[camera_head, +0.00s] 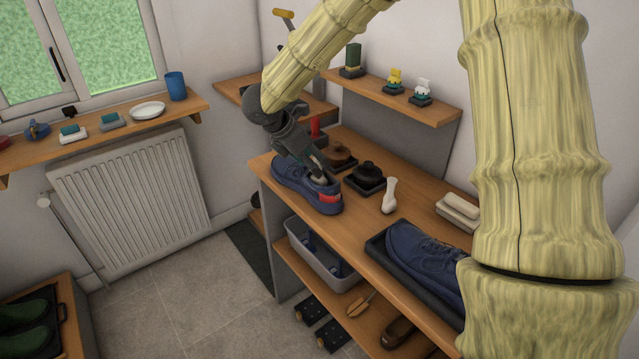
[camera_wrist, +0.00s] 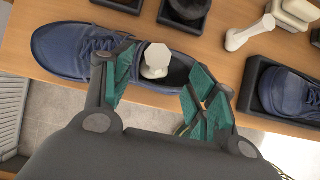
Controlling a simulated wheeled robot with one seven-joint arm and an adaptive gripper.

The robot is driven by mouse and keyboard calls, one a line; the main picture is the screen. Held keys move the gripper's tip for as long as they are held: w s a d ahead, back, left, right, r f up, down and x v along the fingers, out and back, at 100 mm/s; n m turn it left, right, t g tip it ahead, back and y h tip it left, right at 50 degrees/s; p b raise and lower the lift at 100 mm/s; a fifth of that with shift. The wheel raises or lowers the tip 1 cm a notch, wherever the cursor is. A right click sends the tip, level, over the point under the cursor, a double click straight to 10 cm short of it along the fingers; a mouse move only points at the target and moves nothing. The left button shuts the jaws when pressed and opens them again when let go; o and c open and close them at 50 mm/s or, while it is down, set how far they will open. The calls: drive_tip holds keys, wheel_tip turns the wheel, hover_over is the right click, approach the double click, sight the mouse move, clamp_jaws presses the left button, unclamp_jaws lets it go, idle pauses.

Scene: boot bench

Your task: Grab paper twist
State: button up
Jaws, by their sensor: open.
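A white paper twist (camera_wrist: 155,61) sits inside the opening of a blue shoe (camera_wrist: 68,50) and lies between my gripper's fingers in the wrist view. The blue shoe also shows in the head view (camera_head: 293,178), with a red patch at its heel, on the bench top. My gripper (camera_wrist: 160,82) is open, with teal pads on either side of the shoe opening. In the head view my gripper (camera_head: 316,165) reaches down over the shoe and partly hides the twist.
Another blue shoe (camera_head: 421,251) lies in a dark tray at the bench's front edge. Dark trays with a brown piece (camera_head: 338,154) and a black piece (camera_head: 368,171) stand behind the first shoe. A grey bin (camera_head: 321,263) is below. White blocks (camera_head: 458,211) lie farther right.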

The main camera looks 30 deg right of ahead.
sight(316, 163)
drive_tip(key=shift+w+p+x, duration=0.2)
drive_tip(key=shift+p+x, duration=0.5)
drive_tip(key=shift+x, duration=1.65)
drive_tip(key=shift+d+r, duration=0.1)
drive_tip(key=shift+d, duration=0.05)
drive_tip(key=c, duration=0.9)
